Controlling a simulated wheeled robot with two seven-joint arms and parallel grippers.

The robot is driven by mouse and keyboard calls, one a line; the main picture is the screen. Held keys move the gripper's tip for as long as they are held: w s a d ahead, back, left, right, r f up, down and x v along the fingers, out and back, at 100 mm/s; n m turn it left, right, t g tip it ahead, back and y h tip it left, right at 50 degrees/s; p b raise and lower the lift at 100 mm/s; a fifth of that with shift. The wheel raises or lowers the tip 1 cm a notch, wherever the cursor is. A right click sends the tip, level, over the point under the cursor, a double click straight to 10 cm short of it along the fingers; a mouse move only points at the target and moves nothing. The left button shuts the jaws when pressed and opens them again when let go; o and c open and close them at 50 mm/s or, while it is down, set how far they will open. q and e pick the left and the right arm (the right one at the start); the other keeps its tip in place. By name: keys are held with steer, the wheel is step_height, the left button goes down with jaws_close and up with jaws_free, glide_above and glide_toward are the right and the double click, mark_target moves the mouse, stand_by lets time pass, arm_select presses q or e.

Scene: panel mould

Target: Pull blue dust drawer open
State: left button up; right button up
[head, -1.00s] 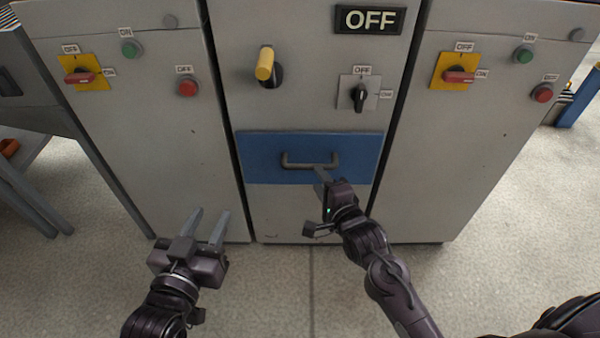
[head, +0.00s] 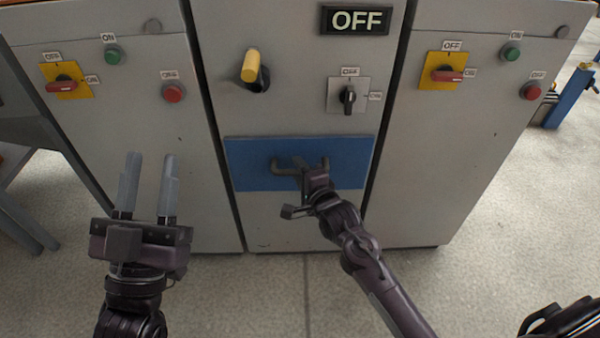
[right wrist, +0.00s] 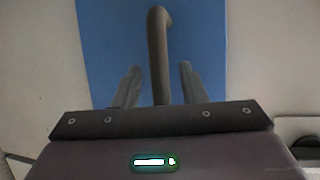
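The blue dust drawer (head: 245,177) sits flush in the lower middle of the grey cabinet, with a dark bar handle (head: 282,169) across its front. My right gripper (head: 304,168) is at the handle in the head view. In the right wrist view, the handle (right wrist: 158,60) runs between the two fingers of the right gripper (right wrist: 158,85), with a gap on each side, so the fingers are open around it. The blue drawer front (right wrist: 205,45) lies behind. My left gripper (head: 148,170) is open and empty, in front of the left cabinet panel.
Above the drawer are a yellow-tipped lever (head: 250,66), a black rotary switch (head: 348,97) and an OFF sign (head: 356,20). Side panels carry red-handled switches (head: 62,87) and push buttons. The floor (head: 480,260) in front is clear.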

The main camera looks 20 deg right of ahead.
jaws_close()
stand_by(0.4)
